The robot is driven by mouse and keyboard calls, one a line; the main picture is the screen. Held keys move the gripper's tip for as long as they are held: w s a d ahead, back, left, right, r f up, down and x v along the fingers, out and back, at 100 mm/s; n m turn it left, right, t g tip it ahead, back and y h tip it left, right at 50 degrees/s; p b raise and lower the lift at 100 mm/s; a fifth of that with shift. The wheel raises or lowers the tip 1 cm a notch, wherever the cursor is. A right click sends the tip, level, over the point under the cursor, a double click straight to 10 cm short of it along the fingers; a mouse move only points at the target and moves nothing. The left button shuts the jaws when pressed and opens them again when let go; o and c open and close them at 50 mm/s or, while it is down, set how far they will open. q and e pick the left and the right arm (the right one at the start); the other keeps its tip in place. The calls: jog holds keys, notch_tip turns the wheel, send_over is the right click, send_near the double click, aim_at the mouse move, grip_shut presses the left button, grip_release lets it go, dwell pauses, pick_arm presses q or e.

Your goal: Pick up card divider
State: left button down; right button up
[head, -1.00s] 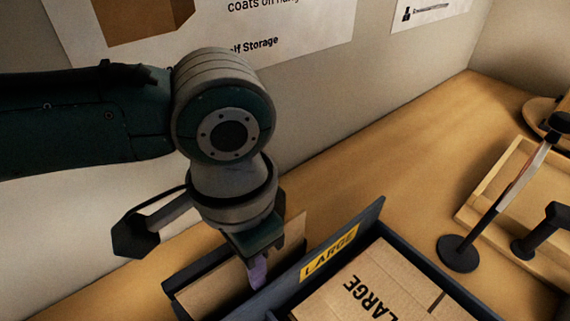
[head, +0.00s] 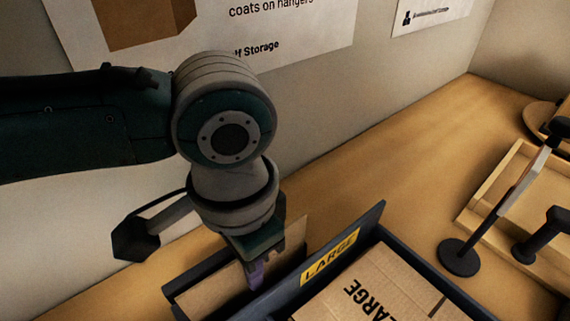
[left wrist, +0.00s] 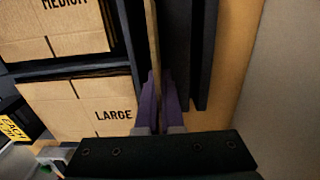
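The card divider (head: 228,288) is a thin brown cardboard sheet standing upright in a narrow dark slot beside the LARGE bin. My left gripper (head: 262,268) points down over it, with a purple finger in front of the sheet. In the left wrist view the divider (left wrist: 153,35) shows edge-on as a thin tan strip. It runs between the two purple fingers of my left gripper (left wrist: 159,85), which are close together on either side of it. The sheet's lower part is hidden in the slot. My right gripper is not in view.
A dark bin (head: 368,222) with a yellow LARGE label holds flat cartons (head: 385,290) right beside the slot. MEDIUM cartons (left wrist: 50,30) show in the left wrist view. A wooden tray (head: 490,195) and a black stand (head: 460,258) are at right. The wall is close behind my arm.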

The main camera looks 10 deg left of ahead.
pick_arm(q)
notch_tip(320, 180, up, 37)
jog(key=p, duration=2.6)
jog(key=shift+p, duration=0.35)
